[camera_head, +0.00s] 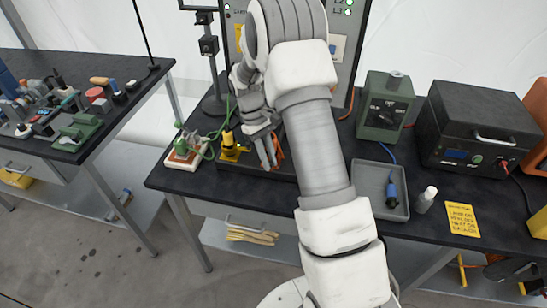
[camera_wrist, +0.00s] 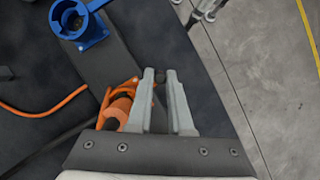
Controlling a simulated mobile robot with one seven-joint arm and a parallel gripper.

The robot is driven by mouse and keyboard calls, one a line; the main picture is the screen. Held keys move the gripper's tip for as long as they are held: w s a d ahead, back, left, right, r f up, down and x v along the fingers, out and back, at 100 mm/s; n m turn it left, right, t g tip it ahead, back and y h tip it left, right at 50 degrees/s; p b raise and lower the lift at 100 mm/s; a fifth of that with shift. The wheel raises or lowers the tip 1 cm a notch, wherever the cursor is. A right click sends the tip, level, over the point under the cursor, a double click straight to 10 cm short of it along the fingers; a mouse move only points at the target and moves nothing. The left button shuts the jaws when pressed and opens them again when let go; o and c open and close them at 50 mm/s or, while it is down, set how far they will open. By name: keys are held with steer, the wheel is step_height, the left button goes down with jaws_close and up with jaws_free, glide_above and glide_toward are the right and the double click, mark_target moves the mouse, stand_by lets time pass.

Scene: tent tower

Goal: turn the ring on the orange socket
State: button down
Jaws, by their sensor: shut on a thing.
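The orange socket (camera_wrist: 118,108) is in the lower middle of the wrist view, just left of my gripper's fingers and partly hidden by the left one. An orange part reaches from it towards the left fingertip. In the head view, a little orange (camera_head: 279,146) shows beside the fingers. My gripper (camera_wrist: 161,78) is shut on a small dark piece between its fingertips; I cannot tell whether this is part of the socket's ring. In the head view, my gripper (camera_head: 268,152) points down at the dark strip on the bench, and my arm hides much of that area.
A blue socket (camera_wrist: 80,24) stands on the same strip, with an orange cable (camera_wrist: 45,112) nearby. A yellow socket (camera_head: 231,148) and a green connector (camera_head: 182,150) are to the left. A grey tray (camera_head: 366,172), green box (camera_head: 384,108) and black unit (camera_head: 475,125) stand right.

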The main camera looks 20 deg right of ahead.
steer(key=shift+w+a+m+y, duration=0.3)
steer(key=shift+a+m+y, duration=0.1)
steer(key=shift+m, duration=0.6)
steer(key=c, duration=0.8)
jaws_free()
steer(key=shift+c, duration=0.2)
steer(key=shift+w, duration=0.1)
steer(key=v, duration=1.7)
steer(key=shift+w+p, duration=0.15)
steer(key=shift+p, duration=0.2)
steer(key=shift+r, duration=0.2)
